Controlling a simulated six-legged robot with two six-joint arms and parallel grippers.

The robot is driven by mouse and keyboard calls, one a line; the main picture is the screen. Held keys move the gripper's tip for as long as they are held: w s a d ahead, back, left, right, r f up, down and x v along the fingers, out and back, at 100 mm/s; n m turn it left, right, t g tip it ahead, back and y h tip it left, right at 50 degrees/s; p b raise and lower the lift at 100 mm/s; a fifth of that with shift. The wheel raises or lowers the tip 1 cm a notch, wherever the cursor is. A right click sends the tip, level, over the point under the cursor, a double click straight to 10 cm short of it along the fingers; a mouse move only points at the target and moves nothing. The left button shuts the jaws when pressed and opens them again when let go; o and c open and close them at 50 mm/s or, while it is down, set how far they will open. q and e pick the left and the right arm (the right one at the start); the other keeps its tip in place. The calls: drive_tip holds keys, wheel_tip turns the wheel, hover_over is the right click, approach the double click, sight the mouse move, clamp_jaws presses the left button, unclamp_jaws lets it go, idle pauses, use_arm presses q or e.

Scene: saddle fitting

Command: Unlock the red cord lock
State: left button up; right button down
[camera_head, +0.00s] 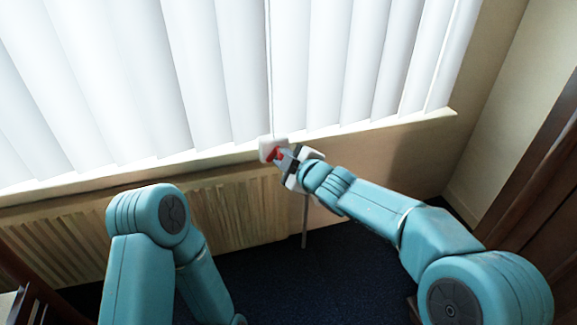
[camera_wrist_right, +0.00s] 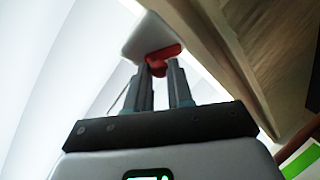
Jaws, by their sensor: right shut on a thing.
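The red cord lock (camera_wrist_right: 157,62) is a small red piece on the underside of a white block (camera_wrist_right: 150,36) in the right wrist view. In the head view the red lock (camera_head: 271,155) shows beside the same white block (camera_head: 266,146), at the window sill where a thin cord (camera_head: 269,80) hangs down. My right gripper (camera_head: 283,155) reaches it from the right. Its fingers (camera_wrist_right: 163,80) are shut on the red lock, with the tips around its lower part. My left arm shows at lower left in the head view, but its gripper is not visible.
White vertical blinds (camera_head: 200,80) fill the window behind the lock. A pale sill (camera_head: 380,125) runs below them, above a slatted radiator (camera_head: 110,235). Dark blue carpet (camera_head: 300,280) lies below. A dark wooden piece (camera_head: 535,200) stands at the right.

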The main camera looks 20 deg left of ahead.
drive_tip(key=shift+s+a+f+n+b, duration=0.1)
drive_tip(key=shift+a+n+b, duration=0.1)
drive_tip(key=shift+n+b, duration=0.1)
use_arm(q)
drive_tip(key=shift+t, duration=0.5)
drive_tip(key=shift+w+a+f+b, duration=0.15)
drive_tip(key=shift+w+f+b, duration=0.5)
drive_tip(key=shift+f, duration=0.3)
drive_tip(key=shift+w+a+f+b, duration=0.1)
drive_tip(key=shift+w+f+b, duration=0.5)
drive_tip(key=shift+f, duration=0.35)
use_arm(e)
drive_tip(key=shift+s+a+r+n+t+h, duration=0.15)
drive_tip(key=shift+a+n+h, duration=0.05)
drive_tip(key=shift+n+h, duration=0.25)
drive_tip(key=shift+s+a+r+n+t+h, duration=0.1)
drive_tip(key=shift+a+r+n+t+h, duration=0.05)
drive_tip(key=shift+n+h, duration=0.25)
drive_tip(key=c, duration=1)
unclamp_jaws()
drive_tip(key=shift+r, duration=0.1)
use_arm(q)
drive_tip(key=shift+f, duration=0.1)
use_arm(e)
drive_tip(key=shift+s, duration=0.1)
